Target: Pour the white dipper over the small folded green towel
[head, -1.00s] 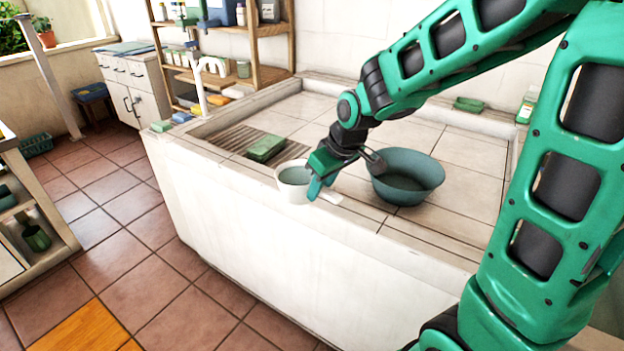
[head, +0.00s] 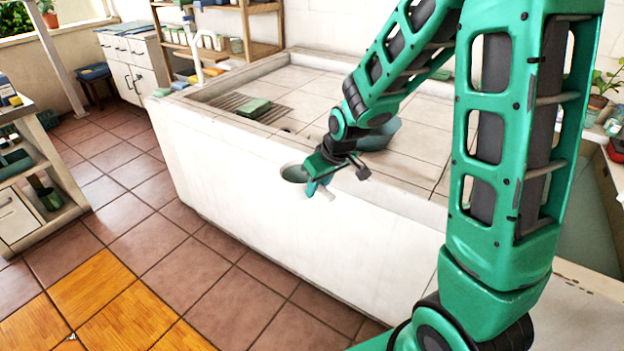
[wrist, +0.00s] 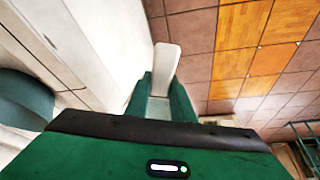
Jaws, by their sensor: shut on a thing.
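My gripper (head: 317,186) is shut on the handle of the white dipper (head: 284,182). I hold the dipper upright in front of the washbasin's outer wall, with greenish liquid or a tinted inside showing at its mouth. The white handle (wrist: 167,60) shows between my fingers (wrist: 160,100) in the wrist view; the cup is hidden there. A folded green towel (head: 254,107) lies on the slatted grate inside the basin, behind and left of the dipper. Another green folded piece (head: 441,74) lies at the basin's back right, partly behind my arm.
The white tiled washbasin (head: 225,148) has a raised front rim. A teal bowl (head: 384,138) stands in it, partly hidden by my arm. A white tap (head: 195,48) rises at the left rim. Open tiled floor (head: 190,262) lies in front; a shelf unit (head: 40,175) is at left.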

